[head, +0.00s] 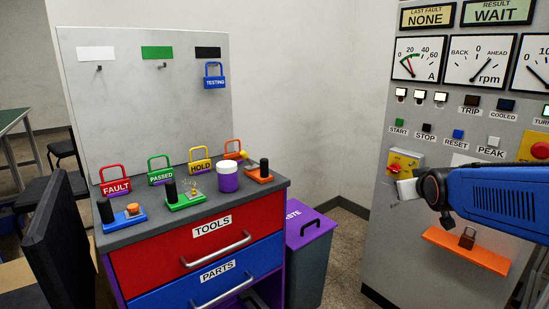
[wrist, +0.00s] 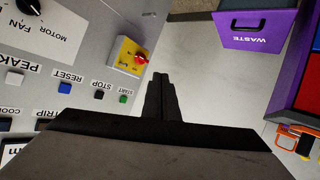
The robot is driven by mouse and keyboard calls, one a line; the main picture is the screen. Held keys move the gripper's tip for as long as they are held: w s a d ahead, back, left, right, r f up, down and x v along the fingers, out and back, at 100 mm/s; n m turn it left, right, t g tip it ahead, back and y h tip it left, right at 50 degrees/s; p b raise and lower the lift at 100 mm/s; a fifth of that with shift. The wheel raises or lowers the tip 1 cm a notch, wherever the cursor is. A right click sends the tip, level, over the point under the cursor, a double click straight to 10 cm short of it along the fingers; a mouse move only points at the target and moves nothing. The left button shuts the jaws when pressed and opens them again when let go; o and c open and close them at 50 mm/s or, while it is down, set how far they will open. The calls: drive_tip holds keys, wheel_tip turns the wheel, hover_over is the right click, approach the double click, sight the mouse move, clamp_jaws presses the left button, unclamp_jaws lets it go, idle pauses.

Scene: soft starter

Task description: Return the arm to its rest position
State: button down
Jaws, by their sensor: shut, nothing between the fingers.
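My arm (head: 495,190), with its blue casing, reaches in from the right edge of the head view, in front of the grey control panel. Its dark wrist end is near the yellow plate, and I cannot make out the fingers there. In the wrist view my gripper (wrist: 160,77) shows as two dark fingers closed together, with nothing between them. They point over bare floor, between the panel and the waste bin. The yellow plate with a red knob (wrist: 141,58) appears just left of the fingertips; I cannot tell the gap in depth.
A purple-lidded waste bin (head: 307,262) stands beside the red and blue drawer cabinet (head: 222,247). Padlocks and small items sit on the cabinet. Floor between bin and panel is clear.

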drive_tip(key=s+a+f+g, duration=0.2)
drive_tip(key=s+a+f, duration=0.1)
drive_tip(key=s, duration=0.7)
drive_tip(key=s+a+f+g+y, duration=0.1)
drive_tip(key=s+a+f+g, duration=0.2)
drive_tip(key=s+f, duration=0.3)
drive_tip(key=s+a+f+m+g+y, duration=0.1)
drive_tip(key=s+a+f+g, duration=0.2)
drive_tip(key=s, duration=1.2)
wheel_tip(320, 180, down, 2)
drive_tip(key=shift+s+f, duration=0.1)
drive_tip(key=shift+s, duration=0.1)
